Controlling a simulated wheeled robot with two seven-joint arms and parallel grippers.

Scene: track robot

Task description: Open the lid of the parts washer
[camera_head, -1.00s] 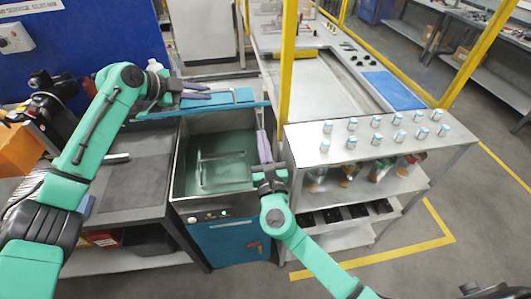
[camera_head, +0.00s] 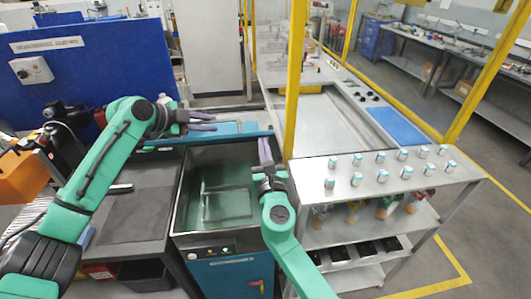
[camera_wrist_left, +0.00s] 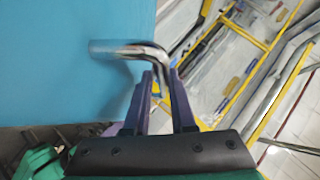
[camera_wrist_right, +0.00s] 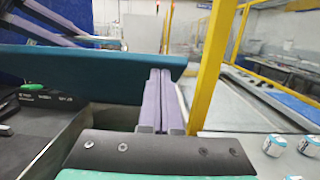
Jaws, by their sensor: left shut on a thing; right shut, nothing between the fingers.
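The parts washer (camera_head: 222,281) is a teal cabinet with an open steel basin; its inside shows in the head view. Its blue lid (camera_head: 232,129) stands raised along the basin's back edge. In the left wrist view the lid (camera_wrist_left: 60,60) carries a bent chrome handle (camera_wrist_left: 135,48). My left gripper (camera_head: 208,122) is shut on this handle, with the bar's end between its fingers (camera_wrist_left: 164,85). My right gripper (camera_head: 265,150) is shut and empty over the basin's right side. In the right wrist view its closed fingers (camera_wrist_right: 155,85) stand in front of the lid (camera_wrist_right: 100,75), apparently apart from it.
A yellow post (camera_head: 293,80) and a metal shelf unit (camera_head: 385,178) with several small capped jars stand close on the right. A dark-topped bench (camera_head: 135,200) is on the left. A blue partition (camera_head: 110,60) stands behind the left arm.

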